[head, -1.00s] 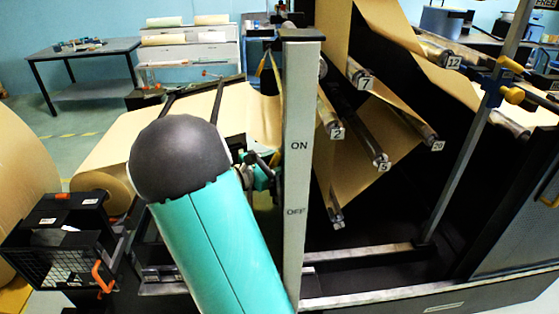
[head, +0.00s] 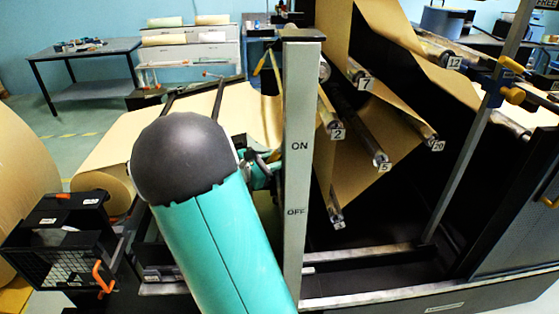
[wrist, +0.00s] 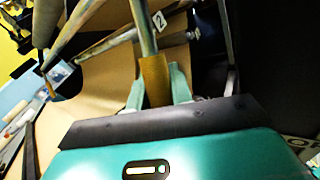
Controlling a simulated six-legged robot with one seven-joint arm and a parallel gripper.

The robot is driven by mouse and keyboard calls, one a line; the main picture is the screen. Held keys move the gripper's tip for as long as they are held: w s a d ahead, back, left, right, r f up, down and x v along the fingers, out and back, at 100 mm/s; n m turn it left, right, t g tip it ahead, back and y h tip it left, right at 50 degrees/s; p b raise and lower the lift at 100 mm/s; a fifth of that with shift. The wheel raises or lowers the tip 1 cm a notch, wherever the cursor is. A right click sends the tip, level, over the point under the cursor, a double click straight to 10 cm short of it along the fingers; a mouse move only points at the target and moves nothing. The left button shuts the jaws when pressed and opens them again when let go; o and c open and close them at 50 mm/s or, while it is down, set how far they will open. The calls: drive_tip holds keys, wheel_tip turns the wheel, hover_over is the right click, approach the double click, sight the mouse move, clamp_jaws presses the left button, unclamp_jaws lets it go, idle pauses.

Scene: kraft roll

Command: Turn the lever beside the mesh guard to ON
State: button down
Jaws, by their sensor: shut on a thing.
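My gripper (wrist: 156,85) is shut on a mustard-yellow grip (wrist: 154,76), with a teal finger on each side. A metal rod runs on from the grip, away from me; I take this as the lever. In the head view my arm hides most of the lever and my gripper (head: 262,176). A pale upright post (head: 297,180) stands just right of it, marked ON above and OFF below. My gripper's height in that view lies between the two marks. The lever's exact angle is unclear. A black box with a mesh front (head: 60,270) and an orange handle (head: 103,277) is at the lower left.
Numbered rollers (head: 372,140) with kraft paper lie right of the post. A large paper roll (head: 25,180) is at the left edge. A slanted metal bar (head: 465,150) stands further right. A grey table (head: 85,60) is at the back left.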

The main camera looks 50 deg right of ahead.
drive_tip(key=w+a+r+m+t+y, duration=0.1)
drive_tip(key=w+a+r+y, duration=0.1)
drive_tip(key=y, duration=0.1)
drive_tip(key=shift+w+r+m, duration=0.1)
drive_tip(key=shift+w+m, duration=0.1)
drive_tip(key=shift+m, duration=0.1)
drive_tip(key=r+y, duration=0.1)
drive_tip(key=w+a+r+m+t, duration=0.1)
drive_tip(key=t+y, duration=0.1)
drive_tip(key=shift+w+a+r+y, duration=0.25)
drive_tip(key=shift+w+r+y, duration=0.05)
drive_tip(key=shift+r, duration=0.1)
drive_tip(key=shift+w+a+r+m+t+y, duration=0.15)
drive_tip(key=shift+r+m+t+y, duration=0.1)
drive_tip(key=shift+r+t+y, duration=0.3)
drive_tip(key=shift+w+a+r+m+t+y, duration=0.25)
drive_tip(key=shift+r+t+y, duration=0.2)
drive_tip(key=shift+r, duration=0.25)
drive_tip(key=shift+w+a+r+m+t+y, duration=0.1)
drive_tip(key=shift+r+m+t+y, duration=0.25)
drive_tip(key=shift+r+t, duration=0.2)
drive_tip(key=shift+d+r, duration=0.1)
drive_tip(key=shift+r, duration=0.05)
drive_tip(key=c, duration=1.3)
unclamp_jaws()
drive_tip(key=shift+o, duration=0.2)
drive_tip(key=shift+s, duration=0.1)
